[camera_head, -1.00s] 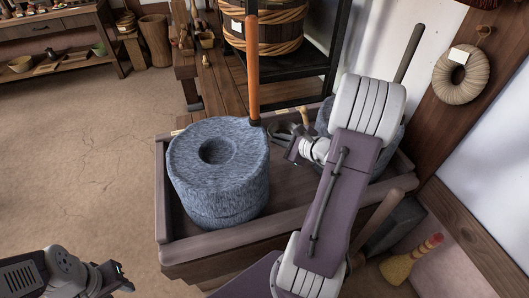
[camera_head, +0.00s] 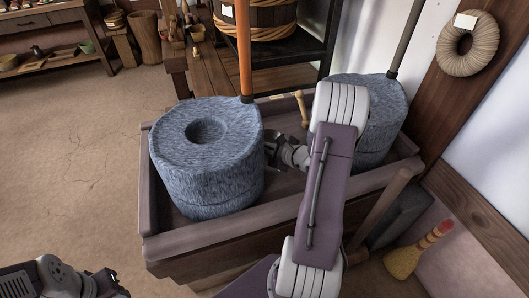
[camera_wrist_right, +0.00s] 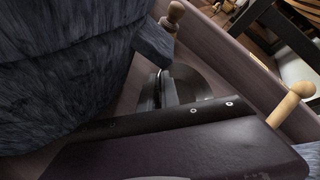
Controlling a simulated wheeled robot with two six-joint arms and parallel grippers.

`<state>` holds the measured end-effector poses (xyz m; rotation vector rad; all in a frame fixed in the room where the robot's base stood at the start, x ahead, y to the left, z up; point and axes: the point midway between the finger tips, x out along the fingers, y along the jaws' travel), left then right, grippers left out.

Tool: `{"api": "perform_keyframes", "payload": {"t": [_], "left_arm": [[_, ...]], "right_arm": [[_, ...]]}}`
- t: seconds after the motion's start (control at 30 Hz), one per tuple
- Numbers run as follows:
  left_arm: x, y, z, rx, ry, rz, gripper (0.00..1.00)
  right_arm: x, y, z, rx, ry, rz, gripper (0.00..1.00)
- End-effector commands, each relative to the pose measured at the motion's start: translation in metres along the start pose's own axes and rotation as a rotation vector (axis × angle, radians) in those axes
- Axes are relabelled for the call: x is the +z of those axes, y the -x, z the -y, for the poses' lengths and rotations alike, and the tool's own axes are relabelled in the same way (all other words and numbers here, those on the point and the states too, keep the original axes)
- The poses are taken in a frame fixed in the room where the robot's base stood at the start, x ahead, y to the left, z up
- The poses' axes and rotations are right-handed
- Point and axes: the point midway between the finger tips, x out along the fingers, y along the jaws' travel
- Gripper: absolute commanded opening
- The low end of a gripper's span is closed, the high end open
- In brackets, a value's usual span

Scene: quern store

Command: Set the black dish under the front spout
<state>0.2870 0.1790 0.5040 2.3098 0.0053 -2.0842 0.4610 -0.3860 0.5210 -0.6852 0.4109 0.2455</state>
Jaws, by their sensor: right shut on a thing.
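A speckled blue-grey quern (camera_head: 200,185) with a hole in its top stands in a wooden trough. My right gripper (camera_head: 276,150) is low in the trough, between this quern and a second quern (camera_head: 365,105). In the right wrist view my right gripper (camera_wrist_right: 160,92) is shut on the rim of a dark round dish (camera_wrist_right: 195,82), which is partly hidden. A grey stone spout (camera_wrist_right: 153,43) juts out close above the dish. Whether the dish is right under it I cannot tell. My left gripper (camera_head: 112,283) is at the lower left, away from the trough; its jaws are unclear.
The trough's wooden rim (camera_head: 215,237) runs around the querns. An orange pole (camera_head: 243,50) rises from the left quern. A wooden peg (camera_wrist_right: 290,105) stands at the trough edge in the right wrist view. A broom (camera_head: 405,262) leans at right. Floor at left is clear.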

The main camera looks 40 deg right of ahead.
Motion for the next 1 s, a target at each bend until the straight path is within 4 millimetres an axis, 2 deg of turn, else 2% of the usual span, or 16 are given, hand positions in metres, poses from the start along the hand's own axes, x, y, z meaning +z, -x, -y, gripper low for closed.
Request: {"api": "perform_keyframes", "payload": {"t": [0.03,0.33,0.37,0.4,0.73,0.87,1.0], "left_arm": [[0.001,-0.007,0.000,0.000,0.000,0.001,0.36],[0.001,-0.007,0.000,0.000,0.000,0.000,0.36],[0.001,-0.006,0.000,0.000,0.000,0.000,0.36],[0.001,-0.005,0.000,0.000,0.000,0.000,0.36],[0.000,-0.002,0.000,0.000,0.000,0.000,0.36],[0.000,0.004,0.000,0.000,0.000,0.000,0.36],[-0.002,0.017,0.000,0.000,0.000,0.000,0.36]], "right_arm": [[-0.006,-0.003,-0.004,-0.001,-0.002,-0.001,0.00],[-0.006,-0.002,-0.004,-0.001,-0.002,-0.001,0.00],[-0.006,-0.002,-0.004,0.000,-0.002,-0.002,0.12],[-0.005,-0.002,-0.004,0.000,-0.002,-0.001,0.16],[-0.003,0.000,-0.002,0.000,-0.002,-0.001,0.16],[-0.003,0.015,0.000,-0.002,-0.004,-0.004,0.16],[-0.002,0.046,0.001,-0.004,-0.005,-0.005,0.16]]}}
